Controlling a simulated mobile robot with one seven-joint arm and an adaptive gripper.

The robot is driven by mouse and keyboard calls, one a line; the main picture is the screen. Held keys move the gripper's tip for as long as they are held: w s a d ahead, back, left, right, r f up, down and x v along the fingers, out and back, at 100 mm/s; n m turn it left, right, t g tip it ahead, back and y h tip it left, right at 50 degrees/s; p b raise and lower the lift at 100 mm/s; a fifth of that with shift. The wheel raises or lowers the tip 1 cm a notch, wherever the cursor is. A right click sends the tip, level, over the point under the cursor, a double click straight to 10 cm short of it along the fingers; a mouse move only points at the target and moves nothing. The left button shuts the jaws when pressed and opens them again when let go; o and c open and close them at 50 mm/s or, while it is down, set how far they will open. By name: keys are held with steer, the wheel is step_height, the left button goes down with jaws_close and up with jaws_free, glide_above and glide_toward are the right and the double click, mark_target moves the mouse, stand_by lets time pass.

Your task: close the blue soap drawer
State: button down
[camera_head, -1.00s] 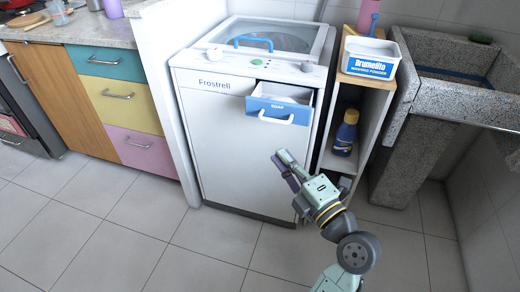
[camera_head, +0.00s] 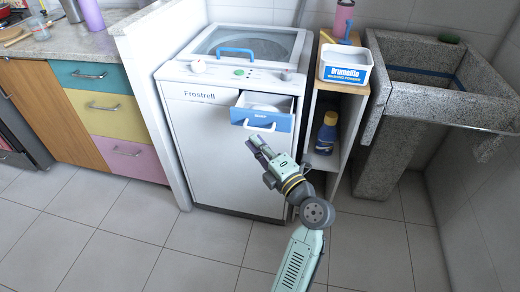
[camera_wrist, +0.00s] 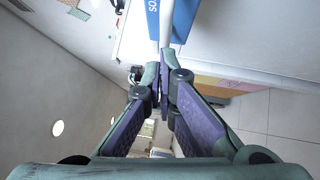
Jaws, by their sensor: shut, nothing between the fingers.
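The blue soap drawer (camera_head: 262,117) is pulled out from the upper right front of the white washing machine (camera_head: 220,150). Its blue front carries a white bar handle (camera_head: 259,126). In the wrist view the blue drawer front (camera_wrist: 180,20) shows at the top, just past my fingertips. My gripper (camera_head: 252,142) is shut and empty. It sits just below and in front of the drawer handle in the head view. Whether the fingertips touch the drawer or its handle I cannot tell.
A narrow shelf unit (camera_head: 341,115) stands right of the machine, with a washing powder tub (camera_head: 345,72) on top and a dark blue bottle (camera_head: 326,133) inside. A stone sink (camera_head: 425,90) is further right. Coloured cabinet drawers (camera_head: 105,107) stand left. The floor in front is clear.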

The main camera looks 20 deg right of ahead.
mark_target(270, 126)
steer(key=shift+w+d, duration=0.25)
steer(key=shift+w, duration=0.2)
steer(key=w+d+b, duration=0.1)
steer(key=w+b, duration=0.1)
steer(key=b, duration=0.2)
steer(key=w+d+b, duration=0.2)
steer(key=w+b, duration=0.1)
steer(key=b, duration=0.1)
steer(key=w+d+b, duration=0.2)
steer(key=b, duration=0.2)
steer(key=shift+w+d+f, duration=0.15)
steer(key=shift+w+f, duration=0.15)
steer(key=shift+w, duration=0.05)
steer(key=shift+w+d+r+b, duration=0.2)
steer(key=shift+w+d+b, duration=0.1)
steer(key=shift+w+b, duration=0.3)
steer(key=shift+d+r, duration=0.1)
steer(key=shift+r, duration=0.15)
